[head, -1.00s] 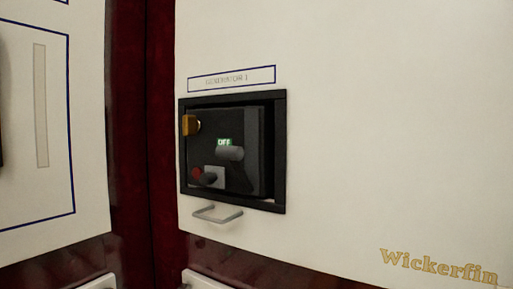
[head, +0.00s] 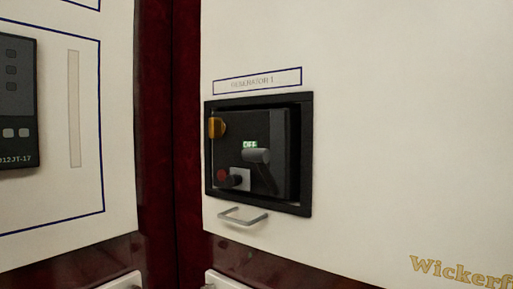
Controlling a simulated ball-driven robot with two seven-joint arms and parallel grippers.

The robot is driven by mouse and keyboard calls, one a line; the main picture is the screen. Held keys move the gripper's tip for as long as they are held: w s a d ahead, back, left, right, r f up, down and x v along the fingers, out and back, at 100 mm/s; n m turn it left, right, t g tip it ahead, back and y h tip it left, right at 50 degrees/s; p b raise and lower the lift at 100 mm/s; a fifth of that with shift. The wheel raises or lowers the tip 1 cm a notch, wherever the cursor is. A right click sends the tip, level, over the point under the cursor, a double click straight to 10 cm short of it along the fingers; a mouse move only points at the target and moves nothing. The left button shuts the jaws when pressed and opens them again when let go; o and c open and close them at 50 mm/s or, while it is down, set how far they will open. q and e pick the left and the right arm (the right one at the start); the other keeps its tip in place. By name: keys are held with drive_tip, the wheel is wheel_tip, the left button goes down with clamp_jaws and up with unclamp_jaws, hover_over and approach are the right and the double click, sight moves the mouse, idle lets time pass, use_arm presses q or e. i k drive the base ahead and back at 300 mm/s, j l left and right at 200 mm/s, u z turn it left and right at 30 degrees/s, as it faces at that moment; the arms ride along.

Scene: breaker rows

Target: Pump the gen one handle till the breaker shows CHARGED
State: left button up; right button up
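The generator 1 breaker (head: 230,155) sits in a black frame in the white cabinet panel, under a label (head: 257,82) that reads GENERATOR 1. Its small lit window (head: 250,145) shows OFF. A grey handle grip (head: 256,156) sticks out just below the window, on a dark lever. A yellow-orange knob (head: 217,127) is at the upper left of the breaker face. A red button (head: 222,175) and a light square plate with a dark knob (head: 240,180) are at the lower left. Neither of my grippers is in view.
A metal pull handle (head: 243,217) juts out below the breaker frame. A dark grey device with buttons (head: 17,105) is on the left panel, beside a narrow pale strip (head: 74,108). The white panel right of the breaker is bare down to gold lettering (head: 460,272).

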sight(261, 156)
drive_tip(key=k, duration=1)
